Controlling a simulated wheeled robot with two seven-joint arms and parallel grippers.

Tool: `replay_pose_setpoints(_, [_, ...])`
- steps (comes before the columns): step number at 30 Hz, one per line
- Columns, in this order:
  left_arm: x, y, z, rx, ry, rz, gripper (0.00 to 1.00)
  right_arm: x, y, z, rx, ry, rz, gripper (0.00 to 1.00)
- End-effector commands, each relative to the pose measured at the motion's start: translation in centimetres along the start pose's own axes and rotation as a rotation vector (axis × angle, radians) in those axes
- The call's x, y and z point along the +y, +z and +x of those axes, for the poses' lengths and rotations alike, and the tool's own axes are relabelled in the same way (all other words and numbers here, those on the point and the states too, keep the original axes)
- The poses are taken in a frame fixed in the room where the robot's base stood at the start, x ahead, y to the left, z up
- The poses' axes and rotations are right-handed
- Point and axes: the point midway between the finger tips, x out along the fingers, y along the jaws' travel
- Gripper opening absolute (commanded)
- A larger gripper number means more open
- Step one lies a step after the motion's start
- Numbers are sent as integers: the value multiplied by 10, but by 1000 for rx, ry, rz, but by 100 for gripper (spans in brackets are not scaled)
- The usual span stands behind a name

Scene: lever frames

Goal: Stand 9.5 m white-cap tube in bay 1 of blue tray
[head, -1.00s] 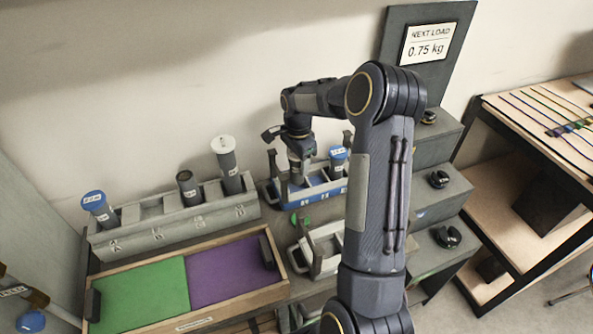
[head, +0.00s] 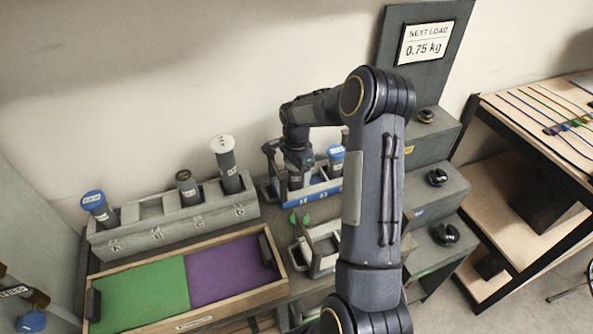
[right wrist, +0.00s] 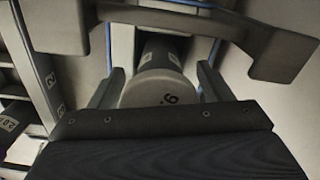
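The blue tray (head: 325,188) stands by the wall, with a raised grey end post at its left. My right gripper (head: 296,172) is down at the tray's left part. In the right wrist view a dark tube with a pale cap (right wrist: 160,88), marked with a 9, sits between the fingers of my right gripper (right wrist: 160,78). The fingers lie close along both sides of the cap and appear shut on it. The tube's foot is hidden, so I cannot tell whether it touches the bay floor. A blue-cap tube (head: 336,154) stands farther right in the tray.
A grey rack (head: 180,222) at left holds a blue-cap tube (head: 97,206), a dark-cap tube (head: 187,187) and another white-cap tube (head: 226,160). A green and purple tray (head: 190,320) lies in front. Grey steps (head: 440,190) with black knobs rise at right.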

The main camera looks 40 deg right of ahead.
Motion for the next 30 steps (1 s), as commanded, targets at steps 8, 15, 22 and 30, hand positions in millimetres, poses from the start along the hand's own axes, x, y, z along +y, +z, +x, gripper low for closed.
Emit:
replay_pose_setpoints(8, [1, -1, -2, 0, 0, 0, 36, 0, 0, -7, 1, -2, 0, 72])
replay_pose_setpoints(15, [-2, 2, 4, 0, 0, 0, 36, -2, 0, -51, 2, -6, -1, 72])
replay_pose_setpoints(22, [-3, 4, 7, 0, 0, 0, 36, -1, 0, -98, 1, -5, 0, 72])
replay_pose_setpoints(30, [-4, 4, 8, 0, 0, 0, 36, 3, 3, -127, -4, -9, -19, 72])
